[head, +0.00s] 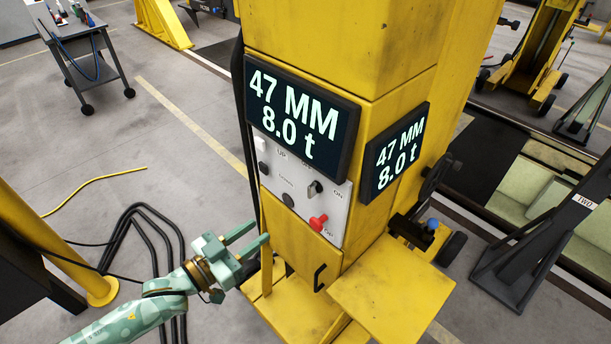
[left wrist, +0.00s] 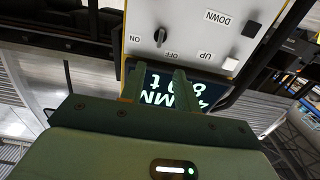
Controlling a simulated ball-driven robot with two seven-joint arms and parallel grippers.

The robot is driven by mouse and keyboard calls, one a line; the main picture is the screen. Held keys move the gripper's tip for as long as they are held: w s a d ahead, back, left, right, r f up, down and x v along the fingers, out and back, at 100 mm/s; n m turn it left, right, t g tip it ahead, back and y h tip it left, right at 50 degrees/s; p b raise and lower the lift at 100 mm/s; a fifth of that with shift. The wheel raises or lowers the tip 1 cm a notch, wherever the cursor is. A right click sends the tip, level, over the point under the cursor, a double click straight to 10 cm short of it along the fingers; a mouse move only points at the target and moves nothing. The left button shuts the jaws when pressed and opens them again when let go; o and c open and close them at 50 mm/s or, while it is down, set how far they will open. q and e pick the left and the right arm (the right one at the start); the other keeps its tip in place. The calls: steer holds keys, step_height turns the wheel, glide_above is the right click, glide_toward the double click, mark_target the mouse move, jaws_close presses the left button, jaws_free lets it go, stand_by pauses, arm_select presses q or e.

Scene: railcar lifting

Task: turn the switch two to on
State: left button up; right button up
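The white switch panel (head: 274,181) is on the front of the yellow lifting column, below the large display. A black rotary switch (head: 315,188) sits between small OFF and ON labels; its setting is hard to tell. It also shows upside down in the left wrist view (left wrist: 160,36). A red switch (head: 318,222) is at the panel's lower right. No label clearly names switch two. My left gripper (head: 260,231) is open and empty, left of and below the panel, apart from the switches. Its two fingers (left wrist: 158,75) point toward the column. My right gripper is not in view.
The front display (head: 300,120) and side display (head: 396,153) read 47 MM and 8.0 t. A black handle (head: 319,278) and yellow ledge (head: 393,298) are below the panel. Black cables (head: 150,225) lie on the floor at left. A tool cart (head: 75,40) stands back left.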

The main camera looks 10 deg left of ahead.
mark_target(308, 192)
arm_select(q)
steer(key=p+x, duration=0.1)
steer(key=x, duration=1.5)
steer(key=shift+r, duration=0.15)
jaws_close()
